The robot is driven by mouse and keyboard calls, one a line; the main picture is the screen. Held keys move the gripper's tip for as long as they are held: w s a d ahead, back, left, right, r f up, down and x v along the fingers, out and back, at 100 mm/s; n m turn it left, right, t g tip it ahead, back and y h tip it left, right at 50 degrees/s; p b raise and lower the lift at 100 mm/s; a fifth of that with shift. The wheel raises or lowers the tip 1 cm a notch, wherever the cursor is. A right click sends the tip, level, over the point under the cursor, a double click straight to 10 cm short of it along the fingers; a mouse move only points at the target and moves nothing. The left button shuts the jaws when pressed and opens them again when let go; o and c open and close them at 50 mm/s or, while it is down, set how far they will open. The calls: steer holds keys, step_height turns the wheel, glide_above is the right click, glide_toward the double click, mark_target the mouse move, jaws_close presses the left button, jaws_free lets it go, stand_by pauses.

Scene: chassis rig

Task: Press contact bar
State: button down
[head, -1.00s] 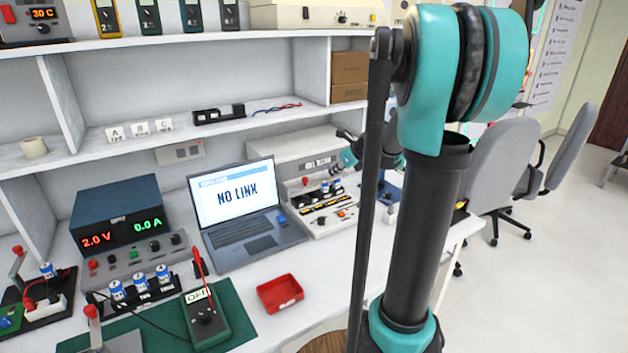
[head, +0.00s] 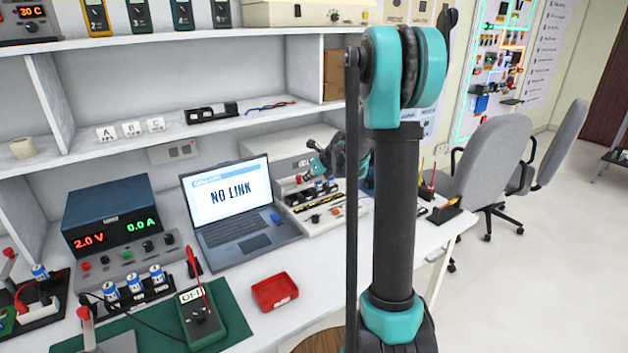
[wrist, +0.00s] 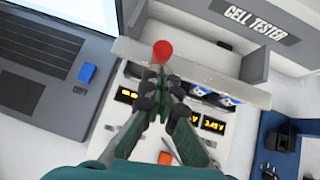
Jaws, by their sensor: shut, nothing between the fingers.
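The cell tester (head: 312,226) is a pale box on the bench right of the laptop. In the wrist view its contact bar (wrist: 235,92) is a pale strip across the cell slots, with a red knob (wrist: 162,52) at its left part. My gripper (wrist: 161,72) is shut and empty, its dark fingertips just below the knob in that picture. Whether they touch the bar or hover over it I cannot tell. Blue-and-white cells (wrist: 230,101) sit under the bar, and yellow readouts show below, partly hidden by my fingers.
The laptop (head: 235,205) reading NO LINK stands close left of the tester. A red tray (head: 275,291) lies in front of the laptop. A raised panel lettered CELL TESTER (wrist: 265,22) stands behind the bar. A blue holder (wrist: 280,140) is at the right.

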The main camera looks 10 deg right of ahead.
steer(key=shift+w+a, duration=0.2)
steer(key=shift+w, duration=0.1)
steer(key=shift+w, duration=0.1)
steer(key=w+a, duration=0.2)
steer(key=w, duration=0.4)
steer(key=shift+a, duration=0.25)
steer(key=shift+s, duration=0.1)
steer(key=shift+s+d, duration=0.15)
steer(key=shift+d, duration=0.05)
steer(key=s+f+v, duration=0.1)
steer(key=v, duration=1.1)
steer(key=shift+s+d, duration=0.45)
steer(key=shift+s, duration=0.05)
steer(key=shift+f, duration=0.15)
